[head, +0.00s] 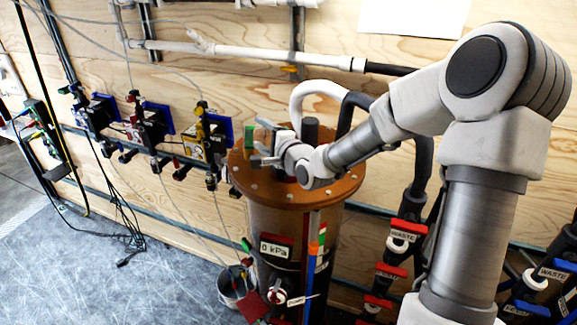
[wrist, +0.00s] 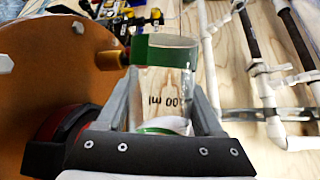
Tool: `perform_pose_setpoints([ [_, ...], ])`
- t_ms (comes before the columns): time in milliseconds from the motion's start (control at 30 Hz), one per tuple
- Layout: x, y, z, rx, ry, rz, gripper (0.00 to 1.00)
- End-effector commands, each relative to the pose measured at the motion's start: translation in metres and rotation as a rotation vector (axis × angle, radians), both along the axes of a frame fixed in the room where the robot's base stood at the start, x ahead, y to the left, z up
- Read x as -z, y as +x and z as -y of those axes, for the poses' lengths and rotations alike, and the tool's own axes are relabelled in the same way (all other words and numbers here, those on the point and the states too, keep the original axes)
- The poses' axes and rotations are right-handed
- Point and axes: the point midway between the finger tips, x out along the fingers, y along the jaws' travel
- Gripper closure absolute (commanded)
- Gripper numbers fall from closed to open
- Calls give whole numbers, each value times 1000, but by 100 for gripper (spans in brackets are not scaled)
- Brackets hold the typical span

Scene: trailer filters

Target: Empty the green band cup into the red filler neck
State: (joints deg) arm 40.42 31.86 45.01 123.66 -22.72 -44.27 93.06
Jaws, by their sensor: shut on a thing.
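The green band cup (wrist: 168,90) is clear, with a wide green band at its far end and "100 ml" lettering on its side. My gripper (wrist: 165,100) is shut on it, one finger on each side. In the head view my gripper (head: 268,146) is over the left part of the orange-brown lid of a tall tank, and the cup's green part (head: 249,138) shows at the fingers. I cannot tell the cup's tilt or its contents. A red ring (wrist: 58,122), perhaps the red filler neck, shows beside my gripper, partly hidden by it. I cannot make it out in the head view.
The orange-brown lid (head: 240,180) has bolts around its rim and a dark upright post (head: 310,130). White and black hoses (head: 318,90) rise behind it. Several valves (head: 150,125) line the wall at left. A small bucket (head: 238,290) stands by the tank's foot.

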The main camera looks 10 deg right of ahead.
Motion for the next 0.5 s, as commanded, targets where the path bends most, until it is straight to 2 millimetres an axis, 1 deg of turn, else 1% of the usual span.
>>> perform_pose_setpoints([
  [33,5,0,-3,-1,-39,2,98],
  [200,14,0,-6,-2,-175,-6,98],
  [233,9,1,-6,-1,-196,-7,98],
  [400,4,1,-9,-1,-322,-15,98],
  [433,9,1,-9,-1,-335,-18,98],
  [500,11,1,-12,-1,-367,-19,98],
])
